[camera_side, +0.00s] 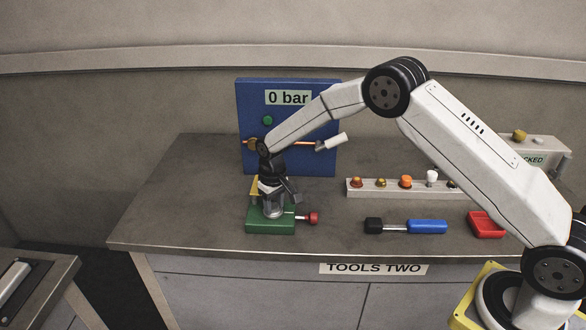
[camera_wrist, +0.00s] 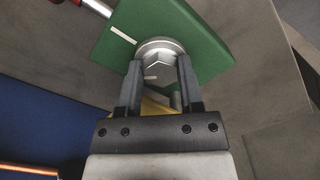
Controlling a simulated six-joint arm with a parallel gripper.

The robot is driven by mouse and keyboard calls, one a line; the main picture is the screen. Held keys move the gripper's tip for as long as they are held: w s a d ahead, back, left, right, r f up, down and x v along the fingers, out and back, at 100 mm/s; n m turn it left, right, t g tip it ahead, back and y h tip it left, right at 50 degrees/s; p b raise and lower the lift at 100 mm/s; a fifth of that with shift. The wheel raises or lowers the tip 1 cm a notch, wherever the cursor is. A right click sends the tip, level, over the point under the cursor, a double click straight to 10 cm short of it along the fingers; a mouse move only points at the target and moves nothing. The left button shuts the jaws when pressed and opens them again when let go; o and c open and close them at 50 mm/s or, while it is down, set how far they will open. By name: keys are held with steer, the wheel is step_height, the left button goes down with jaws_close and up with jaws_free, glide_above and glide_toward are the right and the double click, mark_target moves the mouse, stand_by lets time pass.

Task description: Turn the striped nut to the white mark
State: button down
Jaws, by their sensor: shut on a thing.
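A green fixture block (camera_side: 270,227) sits on the bench and carries a silver round collar with the nut; the block also shows in the wrist view (camera_wrist: 190,30). The silver hex nut (camera_wrist: 160,63) lies between my two fingers, with a short pale stripe (camera_wrist: 150,77) on its lower left. The white mark (camera_wrist: 122,35) is on the green block, up and left of the nut, and the stripe does not line up with it. My gripper (camera_wrist: 160,65) points down and is shut on the nut. In the side view my gripper (camera_side: 272,190) hides most of the nut.
A red-ended handle (camera_side: 312,217) sticks out of the block's right side. A yellow piece (camera_side: 254,188) stands behind the block. A blue panel (camera_side: 300,100) reading "0 bar" stands behind. A rack of knobs (camera_side: 400,190), a blue-handled tool (camera_side: 427,227) and a red tray (camera_side: 486,225) are right.

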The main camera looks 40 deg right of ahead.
steer(key=shift+m, duration=0.5)
steer(key=m, duration=0.3)
steer(key=shift+a+m, duration=0.1)
steer(key=shift+m, duration=0.2)
steer(key=m, duration=0.4)
steer(key=shift+w+a+m, duration=0.1)
steer(key=shift+m, duration=0.2)
steer(key=shift+c, duration=1.2)
jaws_free()
steer(key=shift+r, duration=0.15)
steer(key=shift+r, duration=3.8)
